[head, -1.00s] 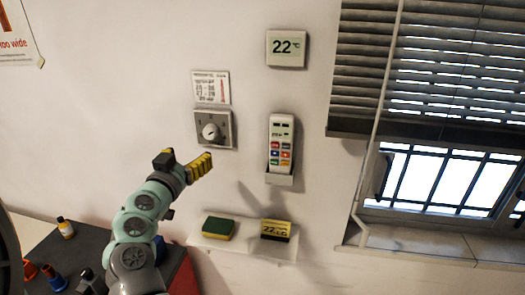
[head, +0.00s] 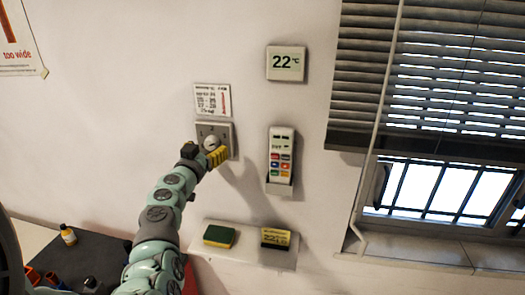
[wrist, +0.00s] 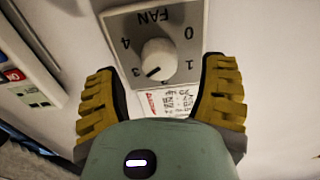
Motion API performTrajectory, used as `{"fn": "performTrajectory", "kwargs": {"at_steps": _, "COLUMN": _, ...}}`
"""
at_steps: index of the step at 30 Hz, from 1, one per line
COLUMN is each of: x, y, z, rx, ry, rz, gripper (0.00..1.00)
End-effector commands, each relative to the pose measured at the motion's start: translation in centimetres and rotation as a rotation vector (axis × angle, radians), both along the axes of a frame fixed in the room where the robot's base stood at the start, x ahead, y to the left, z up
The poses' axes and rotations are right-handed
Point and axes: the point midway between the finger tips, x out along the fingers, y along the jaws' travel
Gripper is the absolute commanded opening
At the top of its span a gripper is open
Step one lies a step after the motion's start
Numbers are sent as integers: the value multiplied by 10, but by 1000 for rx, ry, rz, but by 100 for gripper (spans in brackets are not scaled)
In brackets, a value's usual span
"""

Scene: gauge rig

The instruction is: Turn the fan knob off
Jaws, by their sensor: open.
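The fan knob (head: 211,142) is a round white dial on a grey wall plate (head: 229,130). In the wrist view the knob (wrist: 158,58) appears upside down, with FAN and the numbers 0, 1, 3 and 4 visible on the plate (wrist: 115,22). Its dark pointer mark is turned away from 0, toward the lower left, near the 3. My gripper (head: 213,156) is at the plate's lower edge in the head view, partly covering it. In the wrist view my gripper (wrist: 162,68) has its yellow ribbed fingers apart, one on each side of the knob, with nothing between them held.
A printed card (head: 212,100) is above the plate. A remote (head: 281,155) hangs in a holder to the right, beneath a 22 °C display (head: 286,63). A small shelf (head: 250,254) below carries a sponge (head: 219,236) and a yellow-black box (head: 276,238).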

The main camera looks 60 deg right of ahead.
Motion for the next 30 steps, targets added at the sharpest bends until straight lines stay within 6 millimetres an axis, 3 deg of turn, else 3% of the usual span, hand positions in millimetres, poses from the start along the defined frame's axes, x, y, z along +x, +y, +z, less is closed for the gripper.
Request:
{"fn": "performTrajectory", "kwargs": {"at_steps": 9, "x": 5, "y": -21, "z": 0, "rx": -2, "ry": -1, "rz": -7, "gripper": 72}}
{"fn": "performTrajectory", "kwargs": {"at_steps": 21, "x": 7, "y": -23, "z": 0, "rx": -1, "ry": -1, "rz": -5, "gripper": 73}}
{"fn": "performTrajectory", "kwargs": {"at_steps": 30, "x": 8, "y": -22, "z": 0, "rx": -1, "ry": 0, "rz": -3, "gripper": 42}}
